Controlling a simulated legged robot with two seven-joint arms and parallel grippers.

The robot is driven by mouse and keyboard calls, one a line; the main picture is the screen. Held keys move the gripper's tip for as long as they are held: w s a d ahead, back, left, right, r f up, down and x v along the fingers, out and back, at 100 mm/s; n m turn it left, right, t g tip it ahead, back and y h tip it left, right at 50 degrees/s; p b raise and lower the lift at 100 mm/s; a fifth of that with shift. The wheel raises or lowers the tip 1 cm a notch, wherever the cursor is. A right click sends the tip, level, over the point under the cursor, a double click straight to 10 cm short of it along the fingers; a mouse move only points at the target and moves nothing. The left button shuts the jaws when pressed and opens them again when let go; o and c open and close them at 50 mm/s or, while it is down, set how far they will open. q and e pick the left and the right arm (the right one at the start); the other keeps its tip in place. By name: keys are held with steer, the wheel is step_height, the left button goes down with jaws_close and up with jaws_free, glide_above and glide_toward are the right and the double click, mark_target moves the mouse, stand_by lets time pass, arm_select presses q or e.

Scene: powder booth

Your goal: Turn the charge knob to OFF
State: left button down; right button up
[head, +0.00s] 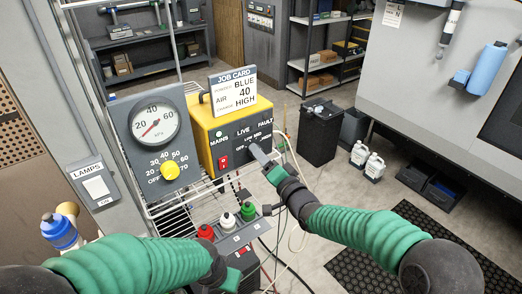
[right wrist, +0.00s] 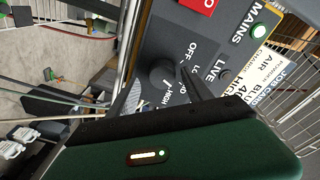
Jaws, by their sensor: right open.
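The charge knob (right wrist: 163,73) is a dark round knob on the dark face of a yellow-cased unit (head: 205,128). Labels OFF, LOW, MED and HIGH are partly readable around it. In the head view my right gripper covers most of the knob. My right gripper (head: 261,154) is open, its fingertips close to the panel. In the right wrist view one dark finger lies just right of the knob; contact is unclear. My left gripper (head: 229,279) is low in the head view, its fingers not clearly visible.
Left of the unit stands a grey panel with a gauge (head: 155,125) and yellow knob (head: 170,170). A red switch (head: 222,162) and lit green lamp (head: 219,134) are on the unit. A job card (head: 234,89) stands on top. Bottles (head: 248,211) and hanging cables are below.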

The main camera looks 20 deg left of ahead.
steer(key=shift+w+a, duration=0.1)
steer(key=shift+a, duration=0.8)
steer(key=shift+c, duration=2.7)
steer(key=shift+d, duration=0.2)
steer(key=c, duration=0.7)
arm_select(q)
steer(key=shift+s+a+r, duration=0.1)
steer(key=shift+s+a, duration=0.05)
steer(key=shift+a, duration=0.3)
arm_select(e)
jaws_close()
arm_select(q)
steer(key=shift+f+b, duration=0.3)
arm_select(e)
steer(key=shift+w, duration=0.1)
